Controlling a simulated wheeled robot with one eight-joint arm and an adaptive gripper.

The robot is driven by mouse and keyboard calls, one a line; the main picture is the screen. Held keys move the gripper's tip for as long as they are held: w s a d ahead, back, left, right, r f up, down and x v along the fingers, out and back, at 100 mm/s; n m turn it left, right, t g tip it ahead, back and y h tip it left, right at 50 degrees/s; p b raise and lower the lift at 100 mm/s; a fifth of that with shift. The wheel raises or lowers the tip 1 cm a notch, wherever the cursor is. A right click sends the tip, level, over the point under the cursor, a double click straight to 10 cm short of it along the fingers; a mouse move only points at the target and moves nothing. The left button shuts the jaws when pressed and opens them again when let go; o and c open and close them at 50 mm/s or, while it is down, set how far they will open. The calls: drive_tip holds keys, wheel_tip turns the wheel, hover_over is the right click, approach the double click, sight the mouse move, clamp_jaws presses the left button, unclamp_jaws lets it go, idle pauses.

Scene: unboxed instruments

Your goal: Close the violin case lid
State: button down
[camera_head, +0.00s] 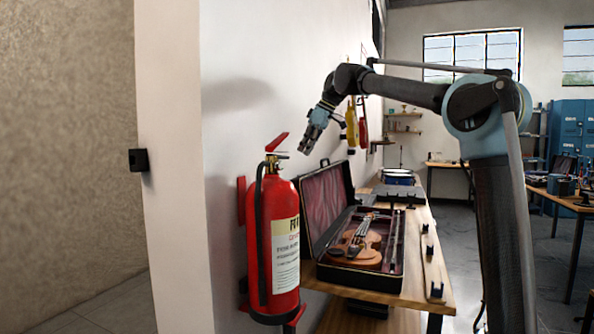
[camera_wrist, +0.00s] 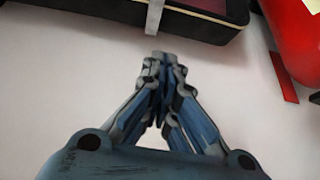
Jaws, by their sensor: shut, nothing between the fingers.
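The violin case (camera_head: 370,274) stands open on a wooden shelf along the wall. Its lid (camera_head: 327,199) is raised upright on the wall side, with a dark red lining facing the room. A brown violin (camera_head: 356,246) lies in the case. My gripper (camera_head: 306,150) hangs in the air above the lid, near the wall, apart from the case. In the wrist view my gripper (camera_wrist: 162,58) shows its fingers together, with nothing between them. A dark edge with a pale rim, which looks like part of the case (camera_wrist: 190,22), crosses the top of the wrist view.
A red fire extinguisher (camera_head: 274,240) stands close in front of the case at the left and also shows in the wrist view (camera_wrist: 298,38). Drums (camera_head: 398,177) and other items sit farther along the shelf (camera_head: 431,254). Instruments hang on the wall behind my gripper.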

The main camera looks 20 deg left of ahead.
drive_tip(key=x, duration=1)
drive_tip(key=shift+s, duration=0.1)
